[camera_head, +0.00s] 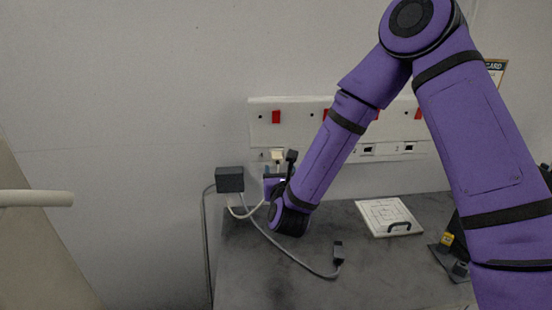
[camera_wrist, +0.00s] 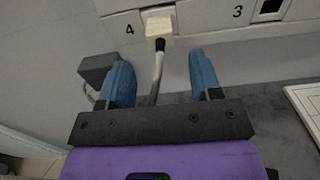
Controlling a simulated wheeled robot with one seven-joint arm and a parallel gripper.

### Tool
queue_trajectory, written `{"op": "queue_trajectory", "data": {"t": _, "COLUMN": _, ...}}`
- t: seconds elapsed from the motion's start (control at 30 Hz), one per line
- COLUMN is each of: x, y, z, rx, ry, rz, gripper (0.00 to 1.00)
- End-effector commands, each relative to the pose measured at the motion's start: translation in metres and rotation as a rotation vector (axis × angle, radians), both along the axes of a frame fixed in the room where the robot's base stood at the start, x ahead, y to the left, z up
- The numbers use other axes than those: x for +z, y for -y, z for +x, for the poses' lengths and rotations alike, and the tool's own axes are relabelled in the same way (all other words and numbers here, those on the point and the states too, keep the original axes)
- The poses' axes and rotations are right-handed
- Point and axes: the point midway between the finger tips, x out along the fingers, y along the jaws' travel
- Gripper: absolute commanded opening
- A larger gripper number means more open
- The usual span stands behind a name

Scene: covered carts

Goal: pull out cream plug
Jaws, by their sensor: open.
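The cream plug (camera_wrist: 158,22) sits in the wall socket marked 4, with a cable running from its dark neck down toward my wrist. In the head view the cream plug (camera_head: 277,155) shows just above my gripper (camera_head: 276,172), on the white socket panel (camera_head: 262,133). In the wrist view my gripper (camera_wrist: 158,58) has two blue fingers spread wide apart. The plug lies beyond the fingertips, roughly centred between them, and the cable passes between the fingers. Nothing is gripped.
A dark adapter box (camera_head: 230,179) is left of my gripper. A grey cable ends in a dark connector (camera_head: 338,253) on the grey worktop (camera_head: 260,270). A white board with a black handle (camera_head: 380,210) lies to the right. A pale bar (camera_head: 35,198) is at far left.

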Motion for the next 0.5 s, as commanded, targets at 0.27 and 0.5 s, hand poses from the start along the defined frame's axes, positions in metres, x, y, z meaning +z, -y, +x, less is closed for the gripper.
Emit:
{"op": "queue_trajectory", "data": {"t": 0.27, "x": 0.001, "y": 0.001, "z": 0.035, "rx": -0.001, "ry": 0.002, "rz": -0.001, "gripper": 0.58}}
{"op": "queue_trajectory", "data": {"t": 0.5, "x": 0.000, "y": 0.000, "z": 0.062, "rx": 0.000, "ry": 0.000, "rz": 0.000, "gripper": 0.58}}
